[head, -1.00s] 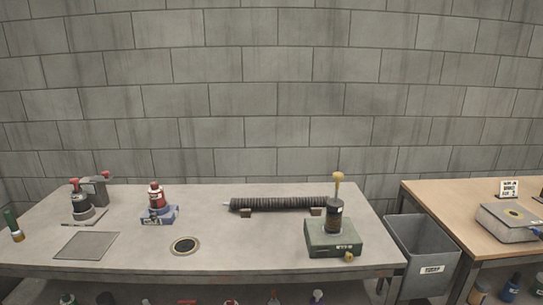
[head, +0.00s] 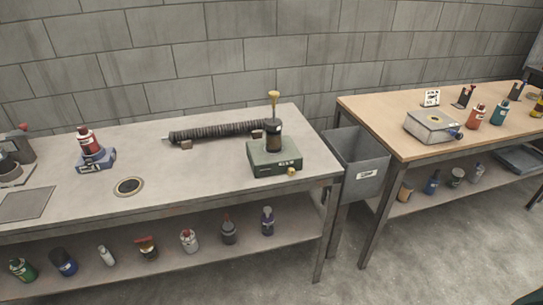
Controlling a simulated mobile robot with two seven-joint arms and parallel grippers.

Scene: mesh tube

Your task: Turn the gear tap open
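No part is plainly marked as the gear tap, and I cannot tell which one it is. A green box (head: 262,160) stands at the right end of the grey table, with a dark cylinder (head: 274,135) upright on it. A yellow-topped stem (head: 273,97) rises from the cylinder. A small yellow knob (head: 291,171) sits low at the box's front right. A ribbed dark tube (head: 220,132) lies on small supports to the left of the box. Neither gripper is in view.
The grey table (head: 130,210) also holds a red bottle on a blue stand (head: 91,148) and a dark round ring (head: 129,187). Several bottles stand on its lower shelf. A grey bin (head: 356,160) fills the gap before the wooden table (head: 380,108). The floor in front is clear.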

